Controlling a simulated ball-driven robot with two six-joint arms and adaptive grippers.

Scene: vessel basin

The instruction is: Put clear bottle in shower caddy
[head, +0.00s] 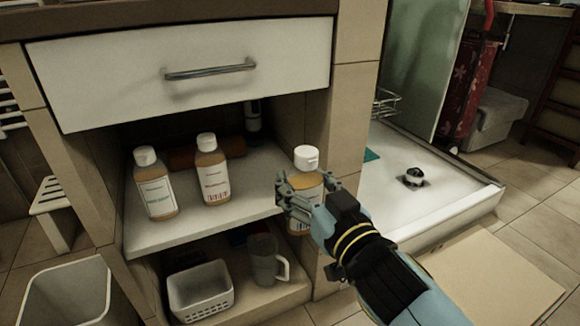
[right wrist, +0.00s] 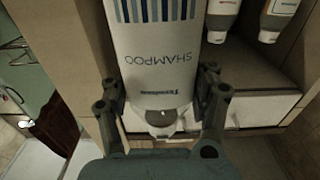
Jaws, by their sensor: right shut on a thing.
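My right gripper (head: 305,197) is shut on a bottle (head: 306,160) with a white cap and amber contents. The bottle is close to upright, at the right front of the open cabinet shelf; the fingers hide part of its body. In the right wrist view the bottle (right wrist: 155,55) appears upside down between the fingers (right wrist: 160,112), with a white label reading SHAMPOO and blue stripes. A wire rack (head: 385,103), which looks like the shower caddy, is partly hidden behind the cabinet's right side. My left gripper is out of view.
Two similar bottles, one green-labelled (head: 155,185) and one red-labelled (head: 212,170), stand on the shelf (head: 240,205). A white basket (head: 200,290) and a clear jug (head: 264,262) are below. The shower tray (head: 440,205) lies right, beyond the cabinet's side panel (head: 348,110).

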